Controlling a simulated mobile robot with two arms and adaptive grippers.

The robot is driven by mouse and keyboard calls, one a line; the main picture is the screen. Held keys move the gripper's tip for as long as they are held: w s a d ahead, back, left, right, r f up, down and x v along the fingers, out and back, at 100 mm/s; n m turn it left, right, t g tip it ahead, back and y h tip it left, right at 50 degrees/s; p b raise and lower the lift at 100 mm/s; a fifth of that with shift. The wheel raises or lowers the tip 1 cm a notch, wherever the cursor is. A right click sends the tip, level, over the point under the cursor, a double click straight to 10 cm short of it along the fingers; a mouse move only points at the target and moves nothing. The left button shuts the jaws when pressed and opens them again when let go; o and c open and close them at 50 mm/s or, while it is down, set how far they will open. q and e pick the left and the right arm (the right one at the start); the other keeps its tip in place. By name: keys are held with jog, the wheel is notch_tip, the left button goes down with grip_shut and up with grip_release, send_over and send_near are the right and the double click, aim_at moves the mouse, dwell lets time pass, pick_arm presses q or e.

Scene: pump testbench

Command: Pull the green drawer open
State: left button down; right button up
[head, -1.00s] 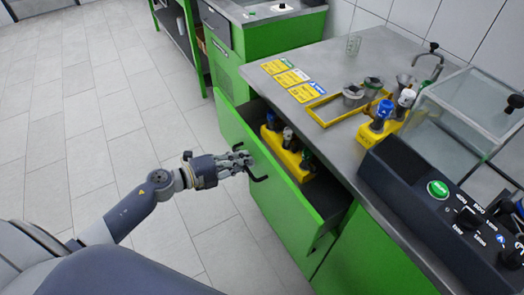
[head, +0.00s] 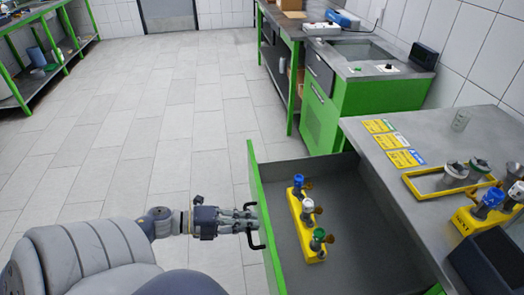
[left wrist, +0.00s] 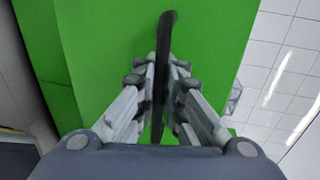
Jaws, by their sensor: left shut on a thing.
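The green drawer (head: 258,210) stands far out from under the grey counter, its grey inside showing. Its black bar handle (head: 252,236) is on the green front, on the left side of the drawer. My left gripper (head: 248,222) is at the handle, its fingers closed around it. In the left wrist view the black handle (left wrist: 162,75) runs between the two fingers, with the green drawer front (left wrist: 95,60) behind it. My right gripper is not in view.
A yellow rack (head: 306,232) with blue, white and green-topped valves stands inside the drawer. Yellow cards (head: 392,141) and a yellow tray (head: 428,191) lie on the counter (head: 405,123). A green cabinet (head: 380,108) stands behind. The tiled floor at left is clear.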

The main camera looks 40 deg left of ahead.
pick_arm(q)
jog(key=shift+s+a+r, duration=0.15)
jog(key=shift+s+a, duration=0.15)
jog(key=shift+a, duration=0.05)
jog(key=c, duration=2)
grip_release()
jog(key=v, duration=1.2)
